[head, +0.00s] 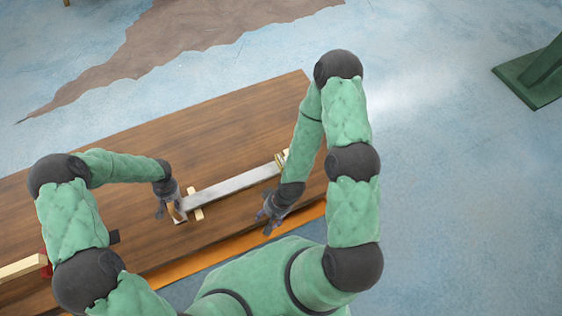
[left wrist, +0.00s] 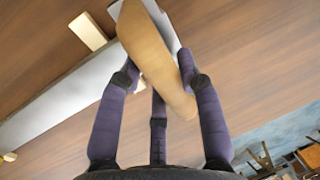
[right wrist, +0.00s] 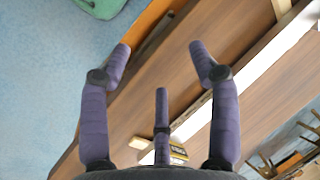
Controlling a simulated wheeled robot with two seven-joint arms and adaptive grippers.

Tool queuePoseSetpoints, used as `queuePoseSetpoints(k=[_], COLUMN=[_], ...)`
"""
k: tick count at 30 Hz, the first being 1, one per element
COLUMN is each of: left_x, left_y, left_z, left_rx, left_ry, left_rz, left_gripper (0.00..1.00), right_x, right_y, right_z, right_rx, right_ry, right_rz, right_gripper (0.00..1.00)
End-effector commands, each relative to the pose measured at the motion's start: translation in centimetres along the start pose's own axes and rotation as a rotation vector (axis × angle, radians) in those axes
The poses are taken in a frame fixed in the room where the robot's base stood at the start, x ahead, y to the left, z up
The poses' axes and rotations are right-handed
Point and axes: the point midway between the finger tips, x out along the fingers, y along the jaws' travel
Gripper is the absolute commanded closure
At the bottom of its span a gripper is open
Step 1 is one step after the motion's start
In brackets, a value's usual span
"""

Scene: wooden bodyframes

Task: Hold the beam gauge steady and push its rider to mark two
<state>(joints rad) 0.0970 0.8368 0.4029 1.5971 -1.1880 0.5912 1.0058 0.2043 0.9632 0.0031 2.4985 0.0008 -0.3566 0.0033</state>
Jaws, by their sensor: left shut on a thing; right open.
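The beam gauge (head: 232,184) is a long silver bar lying on a wooden table, with pale wooden cross feet under it. It also shows in the left wrist view (left wrist: 65,98) and right wrist view (right wrist: 262,62). My left gripper (head: 172,212) is shut on the tan wooden handle (left wrist: 150,45) at the bar's left end. My right gripper (head: 268,222) is open and empty on the near side of the bar, apart from it. A small yellow and black piece (right wrist: 178,152) sits at the bar's far right end; I cannot tell whether it is the rider. No marks are readable.
The table (head: 240,130) is clear behind the bar. An orange strip (head: 235,246) runs along its near edge. A pale wooden bar (head: 22,267) with a red piece lies at the far left. A green stand (head: 540,75) is on the floor at right.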

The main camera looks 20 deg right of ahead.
Motion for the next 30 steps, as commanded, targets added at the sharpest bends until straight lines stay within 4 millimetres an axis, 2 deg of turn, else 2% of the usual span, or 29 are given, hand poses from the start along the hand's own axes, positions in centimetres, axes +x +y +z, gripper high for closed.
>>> queuePoseSetpoints(k=[1,5,8,13,17,21,25,30], left_x=[0.1,0.1,0.1,0.1,0.1,0.1,0.1,0.1], left_y=[0.1,0.1,0.1,0.1,0.1,0.1,0.1,0.1], left_z=[0.2,0.2,0.2,0.2,0.2,0.2,0.2,0.2], left_rx=[0.002,0.002,0.002,0.002,0.002,0.002,0.002,0.002], left_ry=[-0.004,-0.004,-0.004,-0.004,-0.004,-0.004,-0.004,-0.004], left_rz=[0.001,0.001,0.001,0.001,0.001,0.001,0.001,0.001], left_gripper=[1.0,1.0,1.0,1.0,1.0,1.0,1.0,1.0], right_x=[0.1,0.3,0.2,-0.9,-2.8,-5.6,-8.4,-11.1], right_y=[0.1,1.0,2.4,5.7,8.7,12.3,15.3,17.8], right_z=[-0.6,-3.0,-6.2,-12.3,-16.6,-20.6,-23.1,-24.9], right_rx=[0.016,0.119,0.258,0.54,0.755,0.979,1.156,1.306], right_ry=[0.004,0.005,0.001,-0.007,-0.016,-0.025,-0.036,-0.048], right_rz=[0.0,0.002,0.003,0.005,0.005,0.003,0.002,0.001], right_gripper=[0.63,1.0,1.0,1.0,1.0,1.0,1.0,1.0])
